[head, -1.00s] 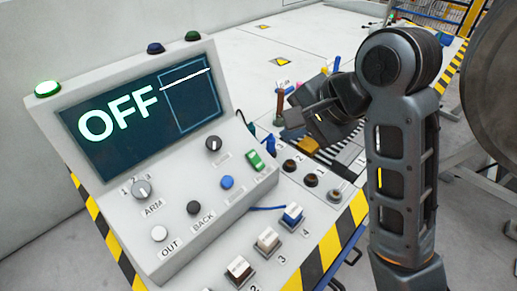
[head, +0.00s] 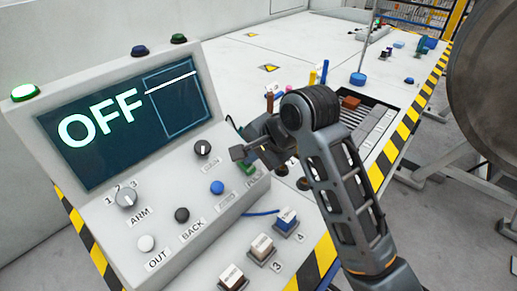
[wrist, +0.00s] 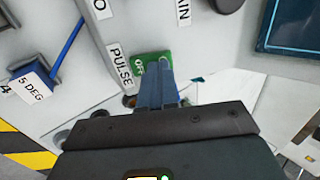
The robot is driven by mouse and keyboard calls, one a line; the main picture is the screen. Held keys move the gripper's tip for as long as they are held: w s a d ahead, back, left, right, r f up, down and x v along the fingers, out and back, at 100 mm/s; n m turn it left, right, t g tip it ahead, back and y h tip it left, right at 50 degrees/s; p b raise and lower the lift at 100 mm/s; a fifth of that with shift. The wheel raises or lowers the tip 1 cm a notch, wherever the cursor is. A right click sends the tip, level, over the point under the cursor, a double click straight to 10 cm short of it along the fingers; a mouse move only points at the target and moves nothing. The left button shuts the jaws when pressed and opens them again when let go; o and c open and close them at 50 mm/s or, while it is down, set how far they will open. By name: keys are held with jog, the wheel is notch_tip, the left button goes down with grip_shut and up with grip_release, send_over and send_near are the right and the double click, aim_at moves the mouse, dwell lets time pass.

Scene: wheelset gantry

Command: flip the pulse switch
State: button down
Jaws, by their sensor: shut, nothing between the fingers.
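The pulse switch is a green rocker; in the wrist view (wrist: 142,62) it sits beside the PULSE label (wrist: 120,65), with part of white lettering visible. My gripper (wrist: 165,66) is shut and empty, its fingertips overlapping the right part of the switch. I cannot tell whether they touch it. In the head view my gripper (head: 238,153) is at the right side of the sloped console, and only a small green part of the switch (head: 248,168) shows below it. The console screen (head: 130,118) reads OFF.
The ARM knob (head: 126,198), a dark knob (head: 202,147), a blue button (head: 217,187) and the black BACK button (head: 181,215) are on the same panel. Pens and a slotted tray (head: 372,118) lie behind my arm.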

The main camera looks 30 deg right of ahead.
jog(key=shift+w+f, duration=0.15)
jog(key=shift+f, duration=0.05)
jog(key=shift+w+a+r+p, duration=0.1)
jog(key=shift+p, duration=0.55)
jog(key=shift+w+f, duration=0.1)
jog(key=shift+f, duration=0.2)
jog(key=shift+s+d+f+p, duration=0.2)
jog(key=shift+s+f+p, duration=0.15)
jog(key=shift+s, duration=0.4)
